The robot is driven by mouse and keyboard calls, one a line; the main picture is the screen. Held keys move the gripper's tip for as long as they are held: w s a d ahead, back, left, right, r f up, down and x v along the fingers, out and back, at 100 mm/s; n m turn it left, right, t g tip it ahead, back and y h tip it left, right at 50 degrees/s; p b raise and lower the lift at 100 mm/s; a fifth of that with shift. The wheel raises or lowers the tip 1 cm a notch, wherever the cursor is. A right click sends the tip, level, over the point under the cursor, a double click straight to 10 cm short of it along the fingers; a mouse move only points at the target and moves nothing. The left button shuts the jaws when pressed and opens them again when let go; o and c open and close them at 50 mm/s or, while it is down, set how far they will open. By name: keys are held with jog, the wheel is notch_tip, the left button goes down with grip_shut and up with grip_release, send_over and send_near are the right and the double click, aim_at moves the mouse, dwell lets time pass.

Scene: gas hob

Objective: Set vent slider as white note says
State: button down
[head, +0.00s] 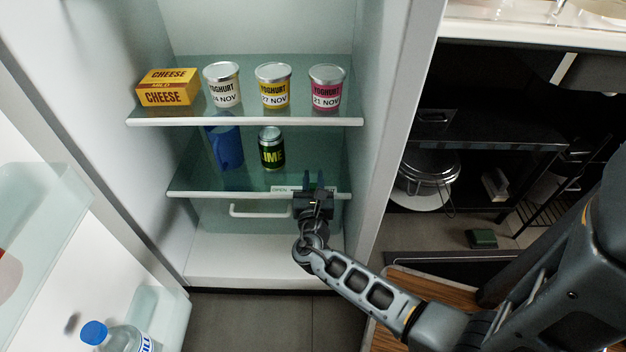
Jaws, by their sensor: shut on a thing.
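The vent strip (281,189) runs along the front edge of the lower glass shelf, above the drawer. The word OPEN shows at its left end. My gripper (314,180) is at the right part of this strip, with its fingers pointing up and into the fridge. It is shut on the vent slider, which the fingers and gripper body largely hide. The slider's exact position and the label at the right end cannot be read. I cannot make out a white note with a setting on it.
Cheese (168,87) and three yoghurt pots (273,87) stand on the upper shelf. The drawer handle (259,211) is left of my gripper. The open door holds a bottle (118,340).

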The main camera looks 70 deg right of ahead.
aim_at(292, 186)
jog(key=shift+w+a, duration=0.3)
jog(key=shift+w, duration=0.55)
jog(key=shift+w+a, duration=0.35)
jog(key=shift+w, duration=0.5)
jog(key=shift+w+a, duration=0.3)
jog(key=shift+w, duration=0.55)
jog(key=c, duration=1)
grip_release()
jog(key=shift+p, duration=0.3)
jog(key=p+v, duration=0.2)
jog(key=v, duration=0.5)
jog(key=shift+a, duration=0.4)
jog(key=shift+s, duration=0.15)
